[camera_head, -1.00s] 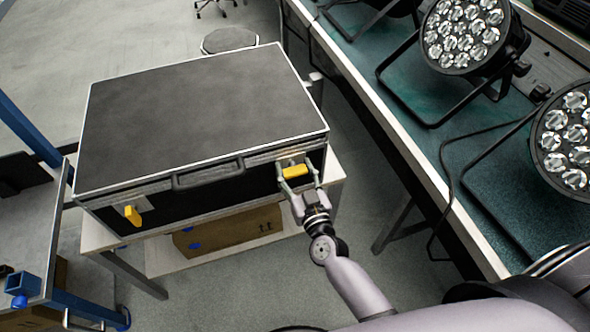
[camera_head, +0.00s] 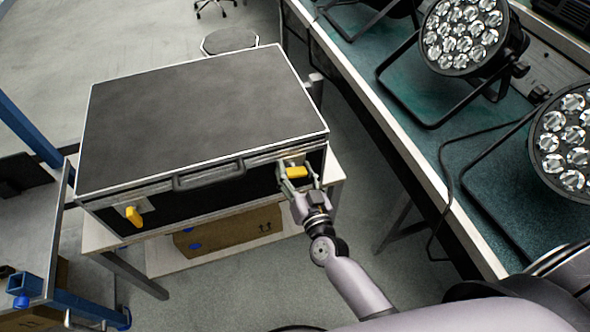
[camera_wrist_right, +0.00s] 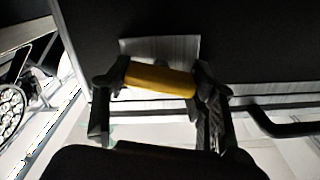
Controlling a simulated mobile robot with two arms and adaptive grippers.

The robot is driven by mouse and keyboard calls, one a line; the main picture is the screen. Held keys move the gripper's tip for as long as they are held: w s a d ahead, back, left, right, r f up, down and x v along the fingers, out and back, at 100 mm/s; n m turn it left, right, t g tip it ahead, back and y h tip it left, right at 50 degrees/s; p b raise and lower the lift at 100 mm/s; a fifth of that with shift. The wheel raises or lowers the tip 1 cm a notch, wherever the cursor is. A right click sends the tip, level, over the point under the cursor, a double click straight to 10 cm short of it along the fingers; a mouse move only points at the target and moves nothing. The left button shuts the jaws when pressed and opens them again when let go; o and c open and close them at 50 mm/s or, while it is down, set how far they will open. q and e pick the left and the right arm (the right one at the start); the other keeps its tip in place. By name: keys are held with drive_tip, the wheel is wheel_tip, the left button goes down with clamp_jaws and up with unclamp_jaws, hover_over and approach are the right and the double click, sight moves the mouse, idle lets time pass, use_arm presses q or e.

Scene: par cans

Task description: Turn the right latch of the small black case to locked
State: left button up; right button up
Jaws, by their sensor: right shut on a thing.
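The small black case (camera_head: 200,115) with silver edges lies closed on a pale table. Its right latch (camera_head: 297,172) is a yellow knob at the right of the front face; it also shows in the right wrist view (camera_wrist_right: 158,78), lying between the fingers. The left latch (camera_head: 134,216) is a yellow knob that stands close to upright. My right gripper (camera_head: 298,180) is at the right latch, shut on its yellow knob; in the right wrist view (camera_wrist_right: 160,85) a finger is at each end of it. The knob lies roughly lengthwise along the case's front edge. My left gripper is out of view.
A black handle (camera_head: 208,175) sits between the latches. A cardboard box (camera_head: 230,230) is on the shelf below. A green-topped bench (camera_head: 400,70) with several par cans (camera_head: 462,35) runs along the right. A stool (camera_head: 229,40) stands behind the case.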

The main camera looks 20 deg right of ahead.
drive_tip(key=m, duration=0.3)
drive_tip(key=shift+m, duration=0.4)
drive_tip(key=m, duration=0.3)
drive_tip(key=shift+d+f+m, duration=0.1)
drive_tip(key=shift+m, duration=0.2)
drive_tip(key=m, duration=0.3)
drive_tip(key=shift+f+m, duration=0.1)
drive_tip(key=shift+m, duration=0.2)
drive_tip(key=shift+m+b, duration=0.65)
drive_tip(key=shift+m, duration=1.15)
drive_tip(key=o, duration=1.2)
drive_tip(key=shift+c, duration=0.2)
